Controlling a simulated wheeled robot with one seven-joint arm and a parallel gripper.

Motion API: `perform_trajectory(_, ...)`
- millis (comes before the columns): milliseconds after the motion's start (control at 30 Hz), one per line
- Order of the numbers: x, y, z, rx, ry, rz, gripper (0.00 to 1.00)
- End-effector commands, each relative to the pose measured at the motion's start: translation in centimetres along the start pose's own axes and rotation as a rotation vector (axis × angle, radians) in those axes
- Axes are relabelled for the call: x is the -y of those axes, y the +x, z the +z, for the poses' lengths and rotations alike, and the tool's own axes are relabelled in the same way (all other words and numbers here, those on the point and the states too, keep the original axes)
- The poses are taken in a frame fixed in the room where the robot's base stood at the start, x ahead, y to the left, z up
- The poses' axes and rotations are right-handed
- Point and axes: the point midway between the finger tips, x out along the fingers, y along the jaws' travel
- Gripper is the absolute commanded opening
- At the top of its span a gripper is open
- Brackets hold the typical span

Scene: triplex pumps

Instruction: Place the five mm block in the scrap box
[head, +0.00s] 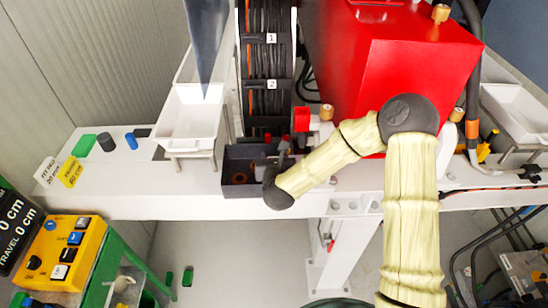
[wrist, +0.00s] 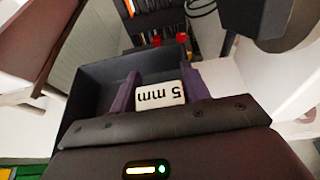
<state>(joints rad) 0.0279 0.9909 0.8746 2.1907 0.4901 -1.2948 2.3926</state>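The five mm block (wrist: 160,94) shows in the wrist view with a white face marked "5 mm". It sits between the two purple fingers of my gripper (wrist: 158,84), which appear shut on it. A dark open box (wrist: 88,92), which looks like the scrap box, lies beyond and around the fingers in that view. In the head view the dark box (head: 240,191) stands at the bench's front edge, and my gripper (head: 284,150) is over its right side. The block cannot be made out in the head view. The exact height above the box floor is unclear.
A white tray (head: 190,118) stands left of the dark box. A green block (head: 84,145), a black cylinder (head: 106,142) and a blue cylinder (head: 131,140) are on the bench (head: 130,190).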

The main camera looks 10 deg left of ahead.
Motion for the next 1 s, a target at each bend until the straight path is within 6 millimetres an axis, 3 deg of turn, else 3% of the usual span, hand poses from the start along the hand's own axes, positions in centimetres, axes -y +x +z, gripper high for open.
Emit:
perform_trajectory(67,0.1,0.0,0.1,0.0,0.001,-0.002,0.61)
perform_trajectory(533,-0.4,-0.6,0.3,0.0,-0.003,0.006,0.61)
perform_trajectory(1000,-0.1,-9.2,0.2,0.002,-0.004,0.003,0.61)
